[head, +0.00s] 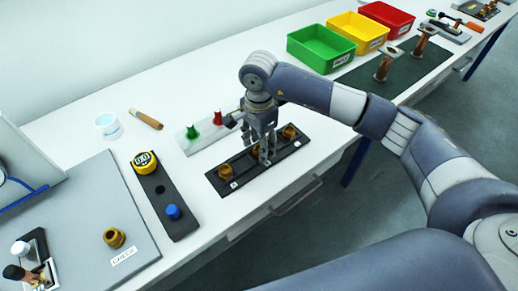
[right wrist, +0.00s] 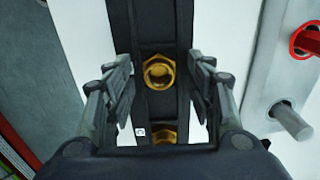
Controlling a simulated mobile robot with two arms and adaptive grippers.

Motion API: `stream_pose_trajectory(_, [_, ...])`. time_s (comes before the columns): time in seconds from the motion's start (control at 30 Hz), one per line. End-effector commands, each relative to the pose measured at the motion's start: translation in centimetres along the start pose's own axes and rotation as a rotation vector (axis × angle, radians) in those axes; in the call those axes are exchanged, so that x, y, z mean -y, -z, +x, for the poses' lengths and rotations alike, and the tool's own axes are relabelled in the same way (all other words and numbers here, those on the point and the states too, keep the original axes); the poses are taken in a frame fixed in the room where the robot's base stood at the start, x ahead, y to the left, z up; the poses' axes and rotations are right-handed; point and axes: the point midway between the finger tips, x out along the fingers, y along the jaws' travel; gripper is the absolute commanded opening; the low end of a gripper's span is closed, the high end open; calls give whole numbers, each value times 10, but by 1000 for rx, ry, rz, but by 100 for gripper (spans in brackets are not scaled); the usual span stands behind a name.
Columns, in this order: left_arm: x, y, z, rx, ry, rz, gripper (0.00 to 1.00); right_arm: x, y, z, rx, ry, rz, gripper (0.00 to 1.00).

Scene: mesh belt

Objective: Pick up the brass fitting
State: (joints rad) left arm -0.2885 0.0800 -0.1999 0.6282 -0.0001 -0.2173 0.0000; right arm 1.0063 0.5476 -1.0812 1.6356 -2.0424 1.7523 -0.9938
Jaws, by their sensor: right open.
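Brass fittings sit in a row in a black rack on the white bench, with one at the left end (head: 224,172) and one at the right end (head: 289,132). A middle one (head: 256,151) is partly hidden behind my right gripper (head: 265,157). The gripper points down over the rack with its fingers apart and empty. In the right wrist view one brass fitting (right wrist: 159,71) lies between the open fingers, with a gap on both sides. A second fitting (right wrist: 165,136) is lower, partly hidden by the gripper. Another brass fitting (head: 114,237) stands on the grey mat labelled CHECK. My left gripper is out of view.
A pale plate with green (head: 192,132) and red (head: 217,118) pieces is close behind the rack. A dark strip (head: 160,195) with yellow and blue items lies left. Green (head: 320,48), yellow (head: 357,33) and red (head: 386,18) bins stand at the back right.

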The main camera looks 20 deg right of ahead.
Motion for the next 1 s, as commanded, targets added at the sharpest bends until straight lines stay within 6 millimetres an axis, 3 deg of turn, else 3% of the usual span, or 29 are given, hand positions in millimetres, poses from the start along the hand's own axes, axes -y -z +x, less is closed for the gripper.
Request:
stream_pose_trajectory(0.1, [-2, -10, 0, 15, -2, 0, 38, 0, 0, 0, 0, 0, -1, 50])
stream_pose_trajectory(0.13, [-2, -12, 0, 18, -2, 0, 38, 0, 0, 0, 0, 0, -1, 45])
stream_pose_trajectory(0.33, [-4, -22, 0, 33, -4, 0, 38, 0, 0, 0, 0, 0, 0, 0])
stream_pose_trajectory(0.77, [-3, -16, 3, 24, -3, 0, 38, 0, 0, -4, 0, 1, -1, 0])
stream_pose_trajectory(1.0, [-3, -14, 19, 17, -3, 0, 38, 2, 0, -29, -1, 7, 0, 0])
